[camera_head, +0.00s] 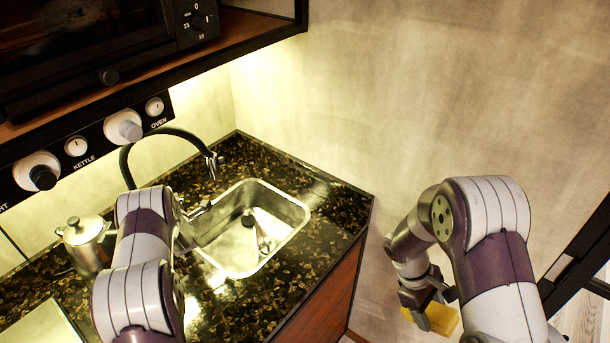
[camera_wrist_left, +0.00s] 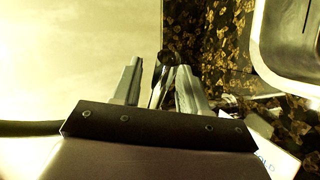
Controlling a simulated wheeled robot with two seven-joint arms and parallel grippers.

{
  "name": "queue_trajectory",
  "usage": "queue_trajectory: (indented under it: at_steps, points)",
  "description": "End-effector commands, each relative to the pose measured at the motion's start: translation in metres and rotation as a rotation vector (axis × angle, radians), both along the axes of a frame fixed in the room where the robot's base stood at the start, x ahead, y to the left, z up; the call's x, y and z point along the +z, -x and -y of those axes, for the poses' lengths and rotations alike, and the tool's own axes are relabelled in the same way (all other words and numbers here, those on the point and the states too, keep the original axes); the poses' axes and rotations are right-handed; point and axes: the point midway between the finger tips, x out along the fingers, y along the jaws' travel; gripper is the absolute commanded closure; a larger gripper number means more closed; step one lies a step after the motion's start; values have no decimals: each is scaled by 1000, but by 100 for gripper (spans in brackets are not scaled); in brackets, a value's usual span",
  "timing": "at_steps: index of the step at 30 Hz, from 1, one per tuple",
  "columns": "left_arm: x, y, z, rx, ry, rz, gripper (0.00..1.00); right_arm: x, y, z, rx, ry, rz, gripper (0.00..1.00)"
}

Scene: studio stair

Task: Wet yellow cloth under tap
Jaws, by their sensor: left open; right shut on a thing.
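The yellow cloth (camera_head: 442,319) is held in my right gripper (camera_head: 425,306), low beside the counter's right end, away from the sink. The gripper is shut on it and hides part of it. The black tap (camera_head: 170,131) arches at the back of the counter, with its outlet end over the sink's back left. My left gripper (camera_head: 200,212) is at the sink's left edge, partly hidden by its arm. In the left wrist view its fingers (camera_wrist_left: 161,80) are open, with a dark-tipped thin metal piece between or beyond them; contact cannot be told.
The metal sink (camera_head: 292,207) is set in the dark speckled counter (camera_head: 335,205). A metal kettle (camera_head: 85,240) stands at the left. An oven shelf (camera_head: 250,38) overhangs the back left, with knobs (camera_head: 124,125) below. Bare wall stands at the right.

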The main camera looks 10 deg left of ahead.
Motion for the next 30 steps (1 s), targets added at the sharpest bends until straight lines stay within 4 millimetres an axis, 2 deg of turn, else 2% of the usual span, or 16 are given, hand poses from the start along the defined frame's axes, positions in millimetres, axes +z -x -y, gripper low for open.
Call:
queue_trajectory:
  at_steps: [4,12,16,21,27,30]
  points:
    - [-2,-7,-6,0,1,-1,57,2,0,0,0,0,0,65]
    - [-2,-8,-6,-1,-1,-1,57,2,0,0,-1,0,0,65]
    - [-2,-8,-6,-1,-1,-1,99,2,0,0,-1,0,0,65]
    - [-3,-7,-6,-5,0,-1,100,1,0,0,0,0,0,65]
    - [-7,2,-3,-124,-3,1,100,-20,0,0,0,0,0,65]
    - [-5,5,0,-179,-2,0,100,-24,0,0,-1,0,0,65]
